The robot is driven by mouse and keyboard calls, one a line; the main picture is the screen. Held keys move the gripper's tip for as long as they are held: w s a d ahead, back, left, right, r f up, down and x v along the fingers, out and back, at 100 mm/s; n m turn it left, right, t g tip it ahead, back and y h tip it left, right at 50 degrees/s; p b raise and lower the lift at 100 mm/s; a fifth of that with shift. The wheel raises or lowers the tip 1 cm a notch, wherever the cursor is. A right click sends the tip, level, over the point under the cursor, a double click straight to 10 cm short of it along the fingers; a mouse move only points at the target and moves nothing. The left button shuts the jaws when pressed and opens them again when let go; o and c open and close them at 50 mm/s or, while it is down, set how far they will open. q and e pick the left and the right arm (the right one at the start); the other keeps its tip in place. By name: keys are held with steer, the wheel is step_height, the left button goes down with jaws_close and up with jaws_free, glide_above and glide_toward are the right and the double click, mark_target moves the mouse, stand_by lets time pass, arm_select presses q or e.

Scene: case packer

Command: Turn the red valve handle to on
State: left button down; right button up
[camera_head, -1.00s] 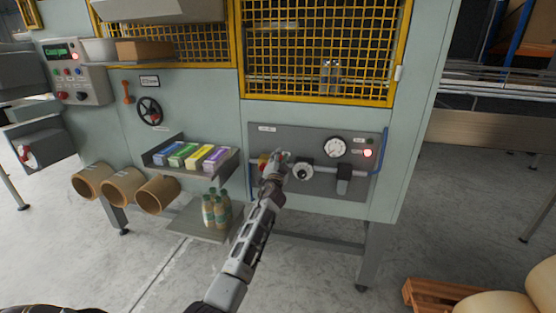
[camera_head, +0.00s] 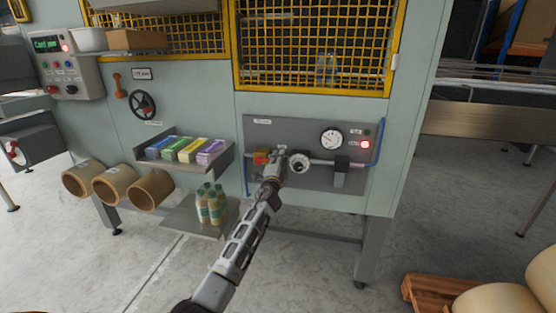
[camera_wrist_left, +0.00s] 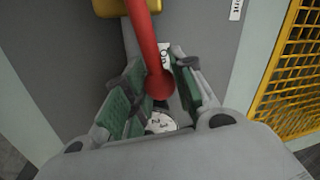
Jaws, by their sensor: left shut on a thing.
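The red valve handle (camera_wrist_left: 150,45) runs down between my left gripper's green-padded fingers in the left wrist view, its rounded end between them. My left gripper (camera_wrist_left: 155,90) is shut on it. An "On" label (camera_wrist_left: 165,55) lies just right of the handle in that view. In the head view the yellow valve body (camera_head: 261,157) is on the grey panel (camera_head: 310,125), just left of my left gripper (camera_head: 276,154). The gripper hides most of the handle there. My right gripper is not in view.
Right of the gripper are a round dial (camera_head: 299,163), a pressure gauge (camera_head: 331,139) and a lit red lamp (camera_head: 365,144). A shelf of coloured boxes (camera_head: 225,160) and several bottles (camera_head: 210,205) stand to the left. Yellow mesh guards (camera_head: 320,45) are above.

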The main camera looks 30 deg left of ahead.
arm_select(q)
steer(key=shift+d+f+m+h+b, duration=0.15)
steer(key=shift+f+m+h+b, duration=0.4)
steer(key=shift+f+m, duration=0.85)
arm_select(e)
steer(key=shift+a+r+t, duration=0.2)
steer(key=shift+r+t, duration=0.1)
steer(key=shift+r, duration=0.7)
arm_select(q)
steer(key=shift+r+m, duration=0.25)
steer(key=shift+m, duration=0.05)
steer(key=c, duration=1.1)
jaws_free()
steer(key=shift+c, duration=0.2)
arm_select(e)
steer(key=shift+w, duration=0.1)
arm_select(q)
steer(key=v, duration=1.1)
steer(key=shift+s+f, duration=0.25)
steer(key=shift+s, duration=0.1)
steer(key=shift+d, duration=0.1)
